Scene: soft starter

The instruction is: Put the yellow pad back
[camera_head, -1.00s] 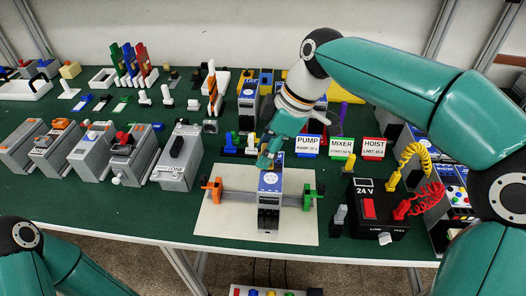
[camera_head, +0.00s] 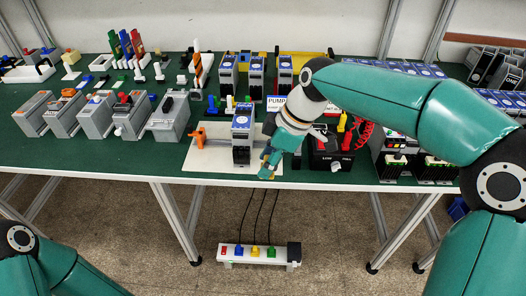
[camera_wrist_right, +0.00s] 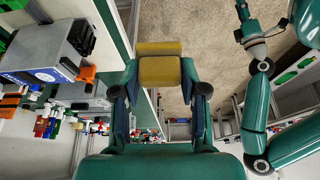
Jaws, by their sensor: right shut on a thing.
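My right gripper (camera_head: 268,168) is at the front edge of the table, just right of the blue-labelled grey unit (camera_head: 241,135). In the right wrist view its fingers (camera_wrist_right: 159,90) are shut on a yellow pad (camera_wrist_right: 160,70), which shows as two yellow faces between the tips, over the floor. The pad cannot be made out clearly in the head view. The unit stands upright on a white board (camera_head: 192,171) with an orange clamp (camera_head: 198,137) on its left. In the right wrist view my other arm's end (camera_wrist_right: 243,12) is cut by the top edge, its jaws unclear.
A white box (camera_head: 233,261) with red, blue, yellow and green buttons lies on the floor below, with dark cables rising from it. Several grey boxes (camera_head: 168,124) stand left on the green table. A black supply box (camera_head: 328,152) stands right of my gripper.

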